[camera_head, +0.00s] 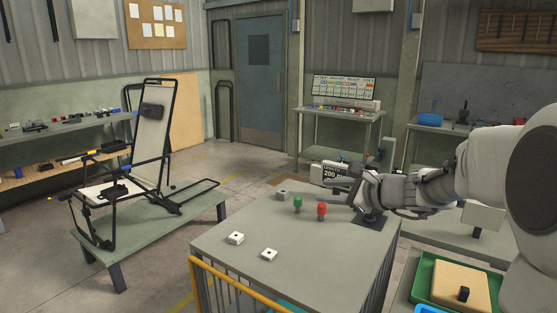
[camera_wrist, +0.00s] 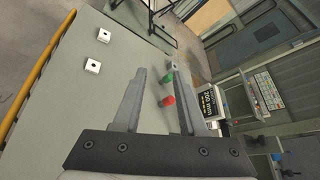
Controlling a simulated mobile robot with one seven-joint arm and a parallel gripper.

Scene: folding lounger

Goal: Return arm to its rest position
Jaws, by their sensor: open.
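My gripper (camera_head: 345,187) reaches in from the right over the far right part of the grey table (camera_head: 225,242) in the head view. In the wrist view my gripper (camera_wrist: 152,88) has its two fingers spread apart with nothing held between them. A green knob-like piece (camera_head: 298,202) and a red one (camera_head: 321,210) stand on the table, left of and nearer than the fingers. In the wrist view the green piece (camera_wrist: 167,77) and the red piece (camera_wrist: 167,101) show between the fingers, beyond them. The folding lounger (camera_head: 150,130) stands with its back raised on a low green bench at the left.
Two white blocks (camera_head: 235,238) (camera_head: 269,254) lie on the table, and a grey block (camera_head: 283,194) sits near its far edge. A yellow rail (camera_head: 240,284) runs along the front left side. A green tray (camera_head: 424,282) stands at the lower right. Floor lies clear between bench and table.

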